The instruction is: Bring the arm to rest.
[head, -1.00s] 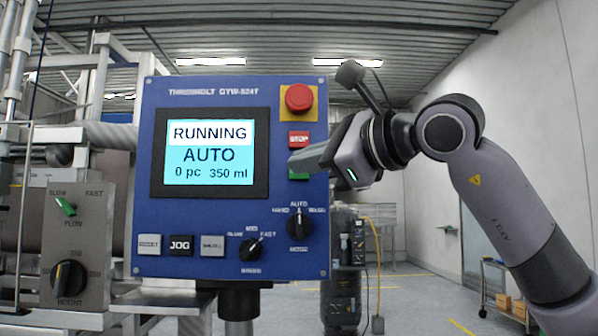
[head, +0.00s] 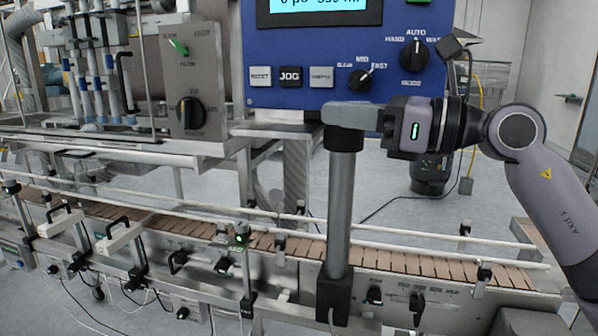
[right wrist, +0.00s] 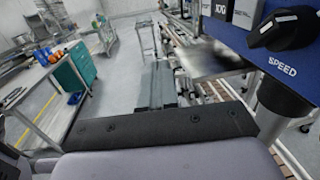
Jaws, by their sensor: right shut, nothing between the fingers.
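My right gripper (head: 332,114) is in front of the lower edge of the blue control panel (head: 300,58) in the head view, below the speed knob (head: 360,80). Its fingers are shut and empty, pointing left. They overlap the top of the grey post (head: 340,205) in the picture; I cannot tell the gap in depth. In the right wrist view the shut fingers (right wrist: 163,85) show beyond the dark gripper body, with the panel (right wrist: 245,42) and its speed knob (right wrist: 285,28) at upper right. My left gripper is out of view.
A conveyor (head: 400,262) with guide rails, brackets and sensors runs across below. Filler nozzles (head: 100,75) and a grey box with a flow knob (head: 196,75) stand at left. Teal drawers (right wrist: 76,72) and a bench are in the right wrist view.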

